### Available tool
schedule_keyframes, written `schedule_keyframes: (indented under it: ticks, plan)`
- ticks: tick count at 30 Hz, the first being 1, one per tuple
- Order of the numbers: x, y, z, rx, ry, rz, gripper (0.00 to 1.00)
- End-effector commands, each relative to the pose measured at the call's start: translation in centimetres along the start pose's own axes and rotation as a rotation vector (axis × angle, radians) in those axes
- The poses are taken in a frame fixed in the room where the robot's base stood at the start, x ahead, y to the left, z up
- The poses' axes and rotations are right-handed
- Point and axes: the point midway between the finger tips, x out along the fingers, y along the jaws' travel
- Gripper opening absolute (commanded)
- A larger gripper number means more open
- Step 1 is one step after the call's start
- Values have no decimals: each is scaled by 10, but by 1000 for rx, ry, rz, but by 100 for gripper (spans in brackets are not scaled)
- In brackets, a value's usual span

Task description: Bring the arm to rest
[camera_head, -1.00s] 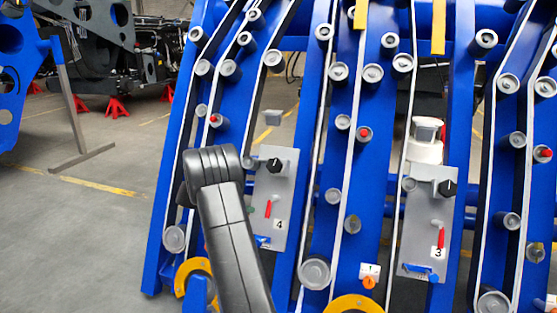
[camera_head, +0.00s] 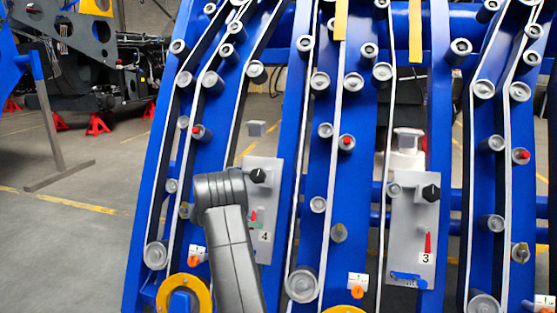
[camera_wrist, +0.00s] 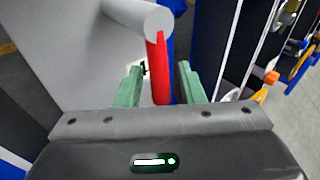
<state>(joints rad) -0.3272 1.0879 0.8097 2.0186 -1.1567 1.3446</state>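My gripper (camera_wrist: 160,85) has two green fingers. In the wrist view they stand apart, one on each side of a red lever (camera_wrist: 158,65), with gaps visible beside it. The lever hangs below a pale round knob end (camera_wrist: 158,22) on a grey panel (camera_wrist: 75,50). In the head view my dark grey arm stands in front of panel 4 (camera_head: 266,190) and hides its left and lower part. The red lever (camera_head: 253,215) of panel 4 shows just right of my arm, with a bit of green next to it.
Panel 3 (camera_head: 405,225) with a red lever (camera_head: 428,243) stands to the right. Blue chassis beams with many grey rollers surround both panels. A yellow-orange ring (camera_head: 184,290) is at lower left. Open floor (camera_head: 70,240) lies to the left.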

Motion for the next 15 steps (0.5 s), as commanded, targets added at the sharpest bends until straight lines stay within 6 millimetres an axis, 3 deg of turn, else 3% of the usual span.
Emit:
schedule_keyframes:
  ticks: [8,15]
  plan:
    - [-11,0,2,15,9,2,35]
    - [-54,1,3,13,9,4,35]
